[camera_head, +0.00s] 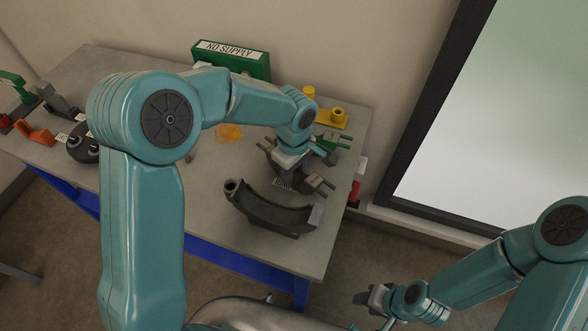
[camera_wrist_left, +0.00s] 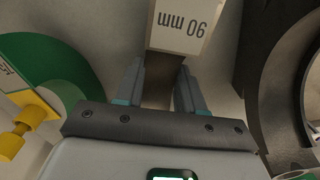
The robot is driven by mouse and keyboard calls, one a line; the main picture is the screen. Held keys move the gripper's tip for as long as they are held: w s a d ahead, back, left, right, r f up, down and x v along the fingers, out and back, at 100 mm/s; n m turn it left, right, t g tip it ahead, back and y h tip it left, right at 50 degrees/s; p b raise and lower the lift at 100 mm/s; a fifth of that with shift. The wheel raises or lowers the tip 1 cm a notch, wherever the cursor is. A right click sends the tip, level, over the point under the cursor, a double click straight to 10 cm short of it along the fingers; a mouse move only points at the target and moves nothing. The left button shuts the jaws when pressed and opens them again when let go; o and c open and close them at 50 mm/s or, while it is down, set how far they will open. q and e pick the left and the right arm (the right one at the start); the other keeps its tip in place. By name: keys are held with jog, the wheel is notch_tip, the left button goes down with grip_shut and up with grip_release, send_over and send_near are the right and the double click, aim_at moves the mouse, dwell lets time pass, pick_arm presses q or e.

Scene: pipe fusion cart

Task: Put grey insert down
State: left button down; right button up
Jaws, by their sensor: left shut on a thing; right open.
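My left gripper (camera_wrist_left: 162,82) is shut on a grey piece above the table. In the left wrist view, a pale face marked "90 mm" (camera_wrist_left: 180,28) shows just beyond the fingertips, and a grey-brown part of the piece sits between the fingers. I take it for the grey insert; the arm and gripper hide most of it in the head view. A dark curved half-shell (camera_head: 266,212) lies on the table in front of the gripper; a dark arc also shows at the right in the wrist view (camera_wrist_left: 268,85). My right gripper (camera_head: 370,298) is open and empty, away from the table.
The grey table (camera_head: 225,165) holds a green "NO SUPPLY" box (camera_head: 231,60), yellow parts (camera_head: 338,114) at the back right and orange parts (camera_head: 40,134) at the left. Bare tabletop shows left of the half-shell. A dark-framed panel (camera_head: 500,110) stands right of the table.

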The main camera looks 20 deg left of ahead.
pick_arm(q)
jog(key=c, duration=0.7)
grip_release()
notch_tip(320, 180, up, 12)
jog(key=shift+r, duration=0.2)
jog(key=shift+f, duration=0.1)
